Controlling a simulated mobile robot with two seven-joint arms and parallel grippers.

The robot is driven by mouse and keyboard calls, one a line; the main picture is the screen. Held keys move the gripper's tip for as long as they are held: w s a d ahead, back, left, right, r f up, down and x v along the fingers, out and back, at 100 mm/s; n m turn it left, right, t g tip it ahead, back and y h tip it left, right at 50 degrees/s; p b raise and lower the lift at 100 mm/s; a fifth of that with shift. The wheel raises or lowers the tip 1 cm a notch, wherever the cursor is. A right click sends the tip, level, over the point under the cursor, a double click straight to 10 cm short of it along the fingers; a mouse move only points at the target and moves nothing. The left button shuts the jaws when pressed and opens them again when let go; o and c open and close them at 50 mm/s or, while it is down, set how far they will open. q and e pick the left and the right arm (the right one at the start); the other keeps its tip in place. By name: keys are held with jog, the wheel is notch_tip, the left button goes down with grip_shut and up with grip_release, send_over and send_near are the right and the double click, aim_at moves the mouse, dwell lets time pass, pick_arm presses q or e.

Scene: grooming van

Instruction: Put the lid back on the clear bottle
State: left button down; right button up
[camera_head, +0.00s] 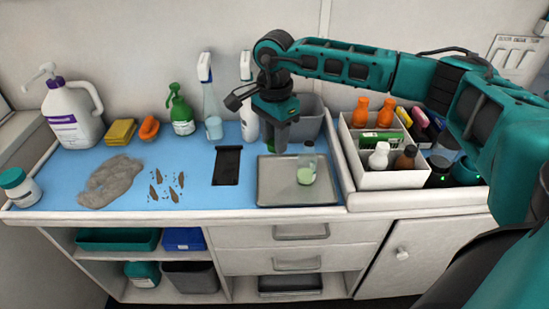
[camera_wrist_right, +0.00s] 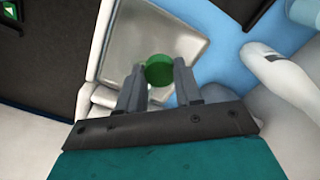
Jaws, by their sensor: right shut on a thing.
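The clear bottle (camera_head: 306,174) stands upright on the grey metal tray (camera_head: 273,191), with pale green liquid low inside. My right gripper (camera_head: 281,148) points down above the back of the tray, to the left of the bottle and apart from it. In the right wrist view, my right gripper (camera_wrist_right: 152,74) is shut on a round green lid (camera_wrist_right: 159,69), held between its fingertips. A bit of green also shows beside the fingers in the head view. The bottle cannot be made out clearly in the right wrist view. My left gripper is not in view.
Blue mat around the slot is clear.

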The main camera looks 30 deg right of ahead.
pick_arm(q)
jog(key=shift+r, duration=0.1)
pick_arm(e)
notch_tip(320, 180, up, 10)
jog(key=shift+f, duration=0.2)
